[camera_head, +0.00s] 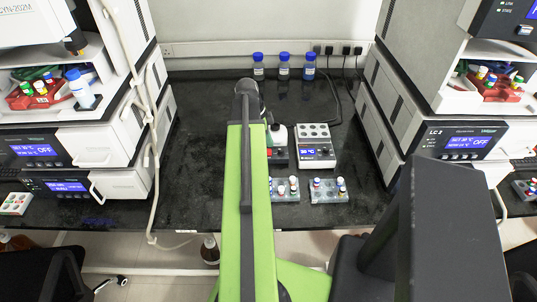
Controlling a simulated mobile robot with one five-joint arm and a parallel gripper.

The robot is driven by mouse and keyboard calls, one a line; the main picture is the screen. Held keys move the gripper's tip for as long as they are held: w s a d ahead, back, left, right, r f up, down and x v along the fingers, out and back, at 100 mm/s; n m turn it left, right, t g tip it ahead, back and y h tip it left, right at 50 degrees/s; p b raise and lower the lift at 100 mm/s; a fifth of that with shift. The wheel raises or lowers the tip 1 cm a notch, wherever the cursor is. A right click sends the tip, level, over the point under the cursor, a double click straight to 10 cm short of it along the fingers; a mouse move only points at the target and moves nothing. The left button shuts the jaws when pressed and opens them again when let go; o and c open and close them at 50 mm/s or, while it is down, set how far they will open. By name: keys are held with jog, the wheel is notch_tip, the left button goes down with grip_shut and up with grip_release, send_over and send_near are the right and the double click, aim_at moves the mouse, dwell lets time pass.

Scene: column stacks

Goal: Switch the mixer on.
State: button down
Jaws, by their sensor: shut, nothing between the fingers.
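What looks like the mixer (278,155) is a small dark unit with a pale, greenish rounded top. It stands on the black bench just right of my green arm, which hides its left part. Its switch cannot be made out. My arm reaches forward over the bench and ends in a dark rounded joint left of and beyond the mixer. My gripper's fingers do not show; the arm hides them.
A white block heater (317,151) stands close right of the mixer. Vial racks (285,197) (329,197) sit in front, near the bench edge. Blue-capped bottles (284,68) line the back. LC instrument stacks (465,140) (40,148) flank both sides. The bench (205,140) left of my arm is clear.

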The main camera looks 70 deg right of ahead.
aim_at(269, 149)
jog(key=shift+f+b, duration=0.95)
dwell(0.4)
jog(key=shift+r, duration=0.1)
notch_tip(269, 149, up, 5)
jog(key=p, duration=0.5)
dwell(0.4)
